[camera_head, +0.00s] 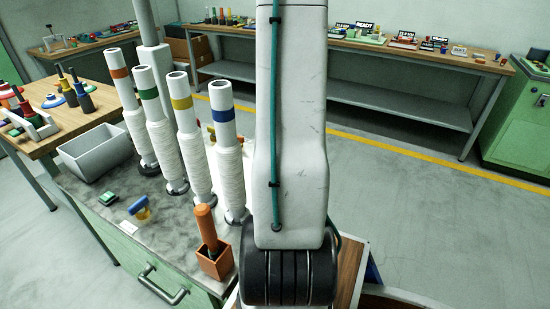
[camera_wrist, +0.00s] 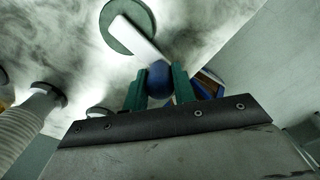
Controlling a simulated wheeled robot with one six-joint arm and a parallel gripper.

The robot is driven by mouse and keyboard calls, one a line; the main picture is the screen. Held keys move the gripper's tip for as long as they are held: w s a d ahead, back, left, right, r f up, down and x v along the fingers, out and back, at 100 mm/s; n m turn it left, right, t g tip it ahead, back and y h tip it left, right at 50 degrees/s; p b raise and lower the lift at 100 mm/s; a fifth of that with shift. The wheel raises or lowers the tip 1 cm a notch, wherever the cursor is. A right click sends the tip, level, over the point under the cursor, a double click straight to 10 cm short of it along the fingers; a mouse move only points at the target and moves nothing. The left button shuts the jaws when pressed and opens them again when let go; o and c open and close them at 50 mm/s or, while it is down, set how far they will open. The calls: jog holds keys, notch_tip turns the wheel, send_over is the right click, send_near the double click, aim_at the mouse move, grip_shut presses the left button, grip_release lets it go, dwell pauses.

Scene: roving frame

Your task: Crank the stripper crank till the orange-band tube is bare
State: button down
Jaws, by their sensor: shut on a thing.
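The orange-band tube (camera_head: 118,73) stands at the far left of a row of white tubes, wrapped in white yarn on its lower part. In the wrist view, the stripper crank shows as a white arm (camera_wrist: 139,38) running from a round green hub (camera_wrist: 122,27) to a blue ball knob (camera_wrist: 160,84). The green fingers of my gripper (camera_wrist: 159,80) are shut on the knob, one on each side. The head view does not show the gripper or crank; my arm hides that area.
Green-band (camera_head: 148,93), yellow-band (camera_head: 181,104) and blue-band (camera_head: 223,115) tubes, also wound with yarn, stand in the row. A grey bin (camera_head: 95,152), an orange box (camera_head: 214,265) with an orange-handled tool, and a blue-handled item (camera_head: 140,208) share the grey top. Open floor lies to the right.

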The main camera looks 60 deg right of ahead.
jog(key=shift+w+a+m, duration=0.15)
jog(key=shift+a+m, duration=0.65)
jog(key=c, duration=1.1)
grip_release()
jog(key=shift+d+r, duration=0.1)
jog(key=shift+r, duration=0.1)
notch_tip(320, 180, up, 7)
jog(key=shift+r, duration=0.15)
